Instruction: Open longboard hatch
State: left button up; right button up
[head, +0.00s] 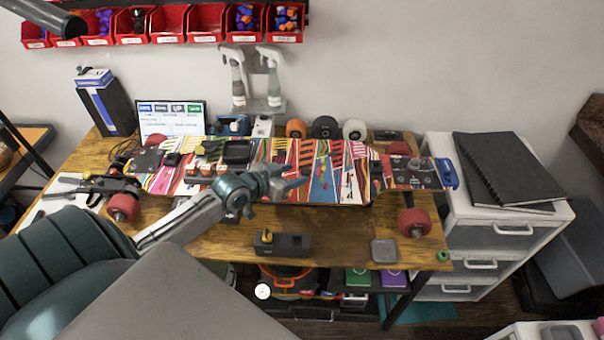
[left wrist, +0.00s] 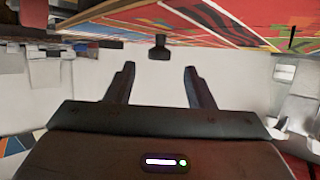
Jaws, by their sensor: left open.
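The longboard (head: 345,175) lies across the workbench in the head view, its colourful patterned side facing up, with red wheels at both ends. I cannot make out the outline of a hatch; a black square part (head: 237,152) sits on its left half. My left gripper (head: 300,177) is over the middle of the board in the head view. In the left wrist view its two dark fingers (left wrist: 160,85) are apart with nothing between them. The board's patterned surface (left wrist: 235,22) fills the top of that view, with a small dark knob (left wrist: 159,48) near the fingertips. My right gripper is not seen.
The wooden workbench (head: 340,232) has free room at its front. A black box-shaped tool (head: 281,243) and a grey square (head: 384,250) lie there. Several loose wheels (head: 325,127) and a small screen (head: 172,118) stand behind the board. White drawers (head: 500,237) stand at the right.

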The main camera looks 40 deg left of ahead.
aim_at(305, 171)
pick_arm(q)
jog(key=shift+x, duration=2.1)
jog(key=shift+r, duration=0.1)
grip_shut()
